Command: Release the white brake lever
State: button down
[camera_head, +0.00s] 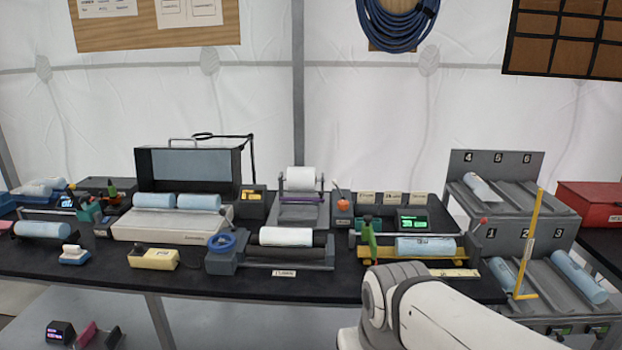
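I cannot clearly make out a white brake lever. A thin upright stick (337,188) with a pale tip stands beside the purple-trimmed roll stand (300,212), which holds a small white roll (300,178). In front of it, a grey roller unit (288,256) with a blue handwheel (222,242) carries a white roll (286,236). My gripper is out of view; only a white link of my arm shows at the bottom right of centre, in front of the table edge, hiding part of it.
A black table (110,268) holds several devices and light-blue rolls. A yellow-framed cradle with a blue roll (425,246) stands right of centre. A grey numbered rack (515,172) with a yellow upright (532,238) is at the right. A lower shelf (220,318) is mostly bare.

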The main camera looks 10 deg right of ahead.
aim_at(334, 181)
jog(key=u, duration=0.2)
jog(key=i, duration=0.95)
jog(key=z, duration=0.2)
